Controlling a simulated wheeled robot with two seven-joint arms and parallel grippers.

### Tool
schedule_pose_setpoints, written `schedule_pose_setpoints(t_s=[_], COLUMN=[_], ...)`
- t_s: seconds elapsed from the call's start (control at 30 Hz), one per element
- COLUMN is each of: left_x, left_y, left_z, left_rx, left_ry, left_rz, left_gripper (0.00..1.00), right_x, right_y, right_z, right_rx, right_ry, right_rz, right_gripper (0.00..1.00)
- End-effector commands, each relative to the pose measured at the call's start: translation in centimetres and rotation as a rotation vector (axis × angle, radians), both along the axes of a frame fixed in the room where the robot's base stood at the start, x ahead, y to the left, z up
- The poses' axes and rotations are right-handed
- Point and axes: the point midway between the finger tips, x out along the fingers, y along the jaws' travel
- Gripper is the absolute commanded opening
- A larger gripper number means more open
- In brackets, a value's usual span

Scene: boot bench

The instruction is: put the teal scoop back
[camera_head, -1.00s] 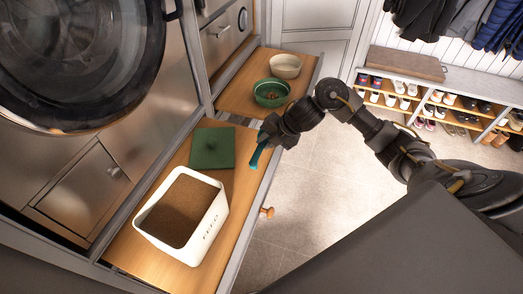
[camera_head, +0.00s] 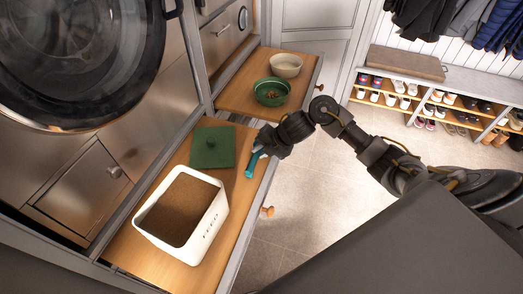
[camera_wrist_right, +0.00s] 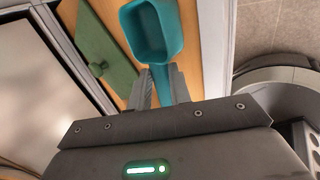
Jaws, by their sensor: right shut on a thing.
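My right gripper (camera_head: 264,146) is shut on the handle of the teal scoop (camera_head: 254,161). It holds the scoop over the right edge of the open drawer, beside the green lid. In the right wrist view the scoop's bowl (camera_wrist_right: 155,35) shows beyond the fingers (camera_wrist_right: 163,88), and it looks empty. The white feed bin (camera_head: 213,219), marked FEED, stands open in the drawer, filled with brown feed. The green lid (camera_head: 212,147) with a knob lies flat behind the bin; it also shows in the right wrist view (camera_wrist_right: 122,77). My left gripper is out of view.
A second pull-out board (camera_head: 235,102) farther back holds a green bowl (camera_head: 271,91) with some brown bits and a cream bowl (camera_head: 286,66). A front-loading machine (camera_head: 85,60) stands at left. A shoe bench (camera_head: 440,85) is at the far right. Floor between is clear.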

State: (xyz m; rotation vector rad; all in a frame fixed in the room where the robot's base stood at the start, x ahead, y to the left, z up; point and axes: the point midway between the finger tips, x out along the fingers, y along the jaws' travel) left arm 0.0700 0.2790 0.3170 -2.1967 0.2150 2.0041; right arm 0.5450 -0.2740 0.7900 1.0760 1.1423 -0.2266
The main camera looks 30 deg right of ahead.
Motion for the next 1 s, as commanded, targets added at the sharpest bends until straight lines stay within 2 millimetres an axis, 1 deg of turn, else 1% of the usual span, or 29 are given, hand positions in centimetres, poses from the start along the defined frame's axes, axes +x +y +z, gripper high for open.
schedule_pose_setpoints(t_s=[0.03,0.17,0.2,0.43,0.57,0.67,1.0], left_x=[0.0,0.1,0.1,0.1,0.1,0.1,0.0], left_y=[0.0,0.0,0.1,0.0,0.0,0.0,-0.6], left_z=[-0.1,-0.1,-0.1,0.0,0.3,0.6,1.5], left_rx=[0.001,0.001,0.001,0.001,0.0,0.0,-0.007], left_ry=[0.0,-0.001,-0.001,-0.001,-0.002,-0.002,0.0], left_rz=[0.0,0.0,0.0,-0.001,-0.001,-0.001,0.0], left_gripper=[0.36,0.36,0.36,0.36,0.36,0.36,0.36], right_x=[0.0,0.0,0.0,0.0,-0.2,-0.8,-4.0], right_y=[0.0,0.0,0.0,0.0,-0.2,-0.8,-3.2], right_z=[-0.1,-0.1,-0.1,0.0,0.6,1.9,7.7], right_rx=[0.0,-0.001,-0.001,0.0,-0.002,-0.003,-0.003], right_ry=[0.0,0.001,0.001,0.0,-0.001,-0.003,-0.004], right_rz=[0.0,0.0,0.0,0.0,0.001,0.001,0.002], right_gripper=[0.22,0.39,0.42,0.42,0.42,0.42,0.42])
